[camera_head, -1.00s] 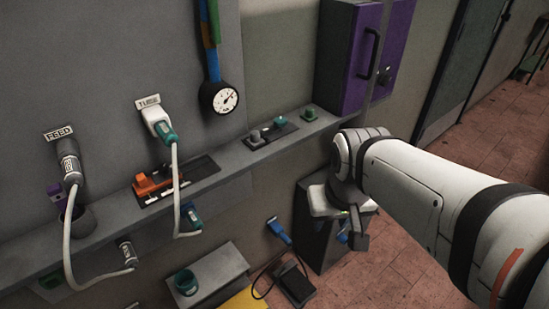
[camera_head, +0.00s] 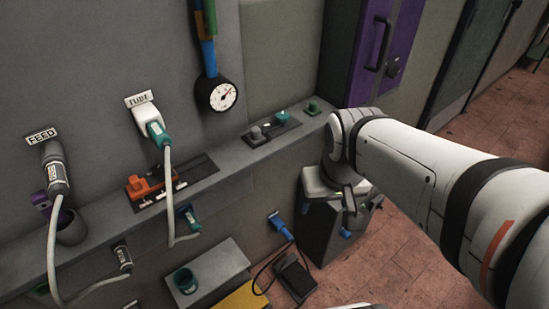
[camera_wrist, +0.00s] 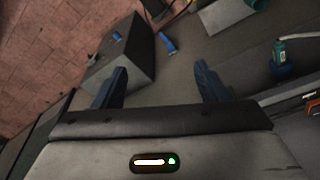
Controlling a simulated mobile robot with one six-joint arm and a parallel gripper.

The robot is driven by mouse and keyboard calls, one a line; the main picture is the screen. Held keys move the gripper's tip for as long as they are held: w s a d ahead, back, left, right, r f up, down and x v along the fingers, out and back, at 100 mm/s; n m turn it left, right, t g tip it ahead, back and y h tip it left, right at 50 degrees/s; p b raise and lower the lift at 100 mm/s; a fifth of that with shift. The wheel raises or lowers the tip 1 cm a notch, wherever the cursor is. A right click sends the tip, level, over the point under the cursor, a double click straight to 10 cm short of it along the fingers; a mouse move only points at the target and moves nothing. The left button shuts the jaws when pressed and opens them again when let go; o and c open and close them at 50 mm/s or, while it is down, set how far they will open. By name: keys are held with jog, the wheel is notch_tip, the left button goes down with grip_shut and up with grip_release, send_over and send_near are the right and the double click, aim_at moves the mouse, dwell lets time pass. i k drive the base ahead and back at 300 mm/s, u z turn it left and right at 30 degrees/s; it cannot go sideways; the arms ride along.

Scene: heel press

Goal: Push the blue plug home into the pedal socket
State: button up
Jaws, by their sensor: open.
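The blue plug (camera_head: 279,227) is at the lower wall, tilted, with a dark cable running from its lower end toward the black pedal (camera_head: 295,279) on the floor. It also shows as a small blue body in the wrist view (camera_wrist: 167,43). I cannot tell how far it sits in its socket; the socket is not clearly visible. My gripper (camera_head: 326,218) is right of the plug, in front of a grey box. In the wrist view my gripper (camera_wrist: 160,86) has its two dark blue fingers wide apart with nothing between them, and the plug lies beyond the fingertips.
The grey box (camera_head: 324,243) stands close beside my gripper, right of the plug. Above runs a grey ledge (camera_head: 225,172) with orange and green fittings. A low grey block (camera_head: 228,264) with a green cup stands left of the pedal. Open tiled floor lies at right.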

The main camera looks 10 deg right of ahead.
aim_at(290, 238)
jog(key=k, duration=1.95)
jog(key=u, duration=0.3)
jog(key=i, duration=1.7)
jog(key=z, duration=0.55)
